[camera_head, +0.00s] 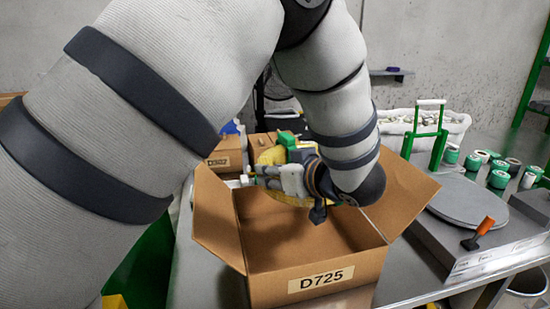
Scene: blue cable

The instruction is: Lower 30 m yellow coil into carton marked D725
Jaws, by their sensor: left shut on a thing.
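The carton marked D725 (320,281) stands open on the table, with its flaps spread outward and its label facing me. My left gripper (268,178) reaches over the far part of the carton's opening and is shut on the yellow coil (271,156). The coil is partly hidden behind the gripper and wrist; its yellow edge shows above and below the fingers. I cannot tell whether the coil touches the carton. The visible part of the carton's inside looks empty. My right gripper is not in view.
A carton marked D302 (226,160) stands behind on the left. To the right are a grey device with a round plate (468,200), an orange-handled lever (480,232), a green frame (428,137), a white bin (398,124) and several green spools (498,176).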

